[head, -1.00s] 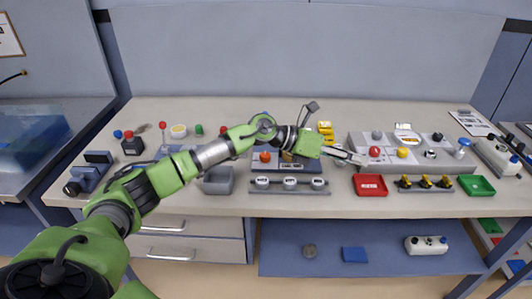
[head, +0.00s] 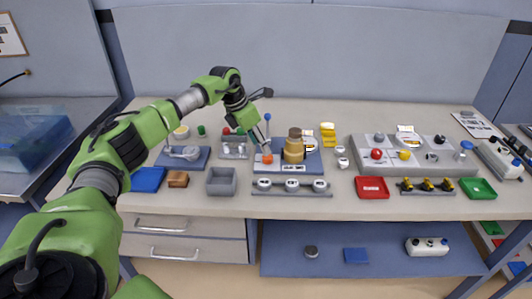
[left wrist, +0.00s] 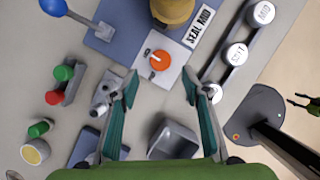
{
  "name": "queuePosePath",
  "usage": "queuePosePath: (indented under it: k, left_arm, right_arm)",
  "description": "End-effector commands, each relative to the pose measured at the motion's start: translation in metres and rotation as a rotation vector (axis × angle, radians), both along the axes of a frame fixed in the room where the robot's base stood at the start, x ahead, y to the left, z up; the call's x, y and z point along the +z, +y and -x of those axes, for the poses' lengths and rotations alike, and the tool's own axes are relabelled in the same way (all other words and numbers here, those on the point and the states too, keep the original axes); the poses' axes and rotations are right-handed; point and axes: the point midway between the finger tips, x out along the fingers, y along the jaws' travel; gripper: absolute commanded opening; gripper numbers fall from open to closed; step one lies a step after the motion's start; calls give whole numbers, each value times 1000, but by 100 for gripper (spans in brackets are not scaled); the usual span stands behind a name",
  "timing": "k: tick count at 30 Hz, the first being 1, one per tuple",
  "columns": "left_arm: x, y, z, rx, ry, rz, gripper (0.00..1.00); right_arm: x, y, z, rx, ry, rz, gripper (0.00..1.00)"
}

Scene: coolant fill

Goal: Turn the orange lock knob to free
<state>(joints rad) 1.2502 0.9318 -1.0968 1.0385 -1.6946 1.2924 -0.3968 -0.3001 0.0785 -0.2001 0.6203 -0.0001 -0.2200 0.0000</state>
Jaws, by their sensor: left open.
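The orange lock knob (head: 267,159) sits on a pale plate at the front left of a blue base (head: 313,160). In the left wrist view the round orange knob (left wrist: 160,60) shows from above, with marks on the plate around it. My left gripper (head: 264,146) points down just above the knob. In the left wrist view the left gripper (left wrist: 162,82) is open and empty, with its two teal-padded fingers apart and the knob just beyond the gap between the tips. Whether the fingers touch the knob cannot be told.
A rail with several white round caps (head: 290,187) lies in front. A grey open box (head: 221,182) stands at the left front.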

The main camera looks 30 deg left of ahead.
Motion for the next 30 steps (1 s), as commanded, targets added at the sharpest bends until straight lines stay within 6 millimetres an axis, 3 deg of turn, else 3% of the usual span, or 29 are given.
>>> queuePosePath:
  k: [3, 9, 23, 27, 28, 30]
  left_arm:
    - [-23, -6, -9, -1, 3, 2, 42]
    - [-49, -10, -19, 0, 1, 2, 42]
    - [-60, -11, -23, -1, -2, 1, 42]
    - [-60, -11, -23, -1, -2, 1, 9]
    - [-60, -11, -23, -1, -2, 1, 4]
    - [-60, -11, -23, -1, -2, 1, 4]
  right_arm:
    - [7, -1, 0, 1, 0, 1, 40]
    - [11, -2, 0, 1, -1, 3, 40]
    - [11, -3, 0, 1, 0, 3, 40]
    - [11, -3, 0, 1, 0, 3, 40]
    - [11, -3, 0, 1, 0, 3, 40]
    - [11, -3, 0, 1, 0, 3, 40]
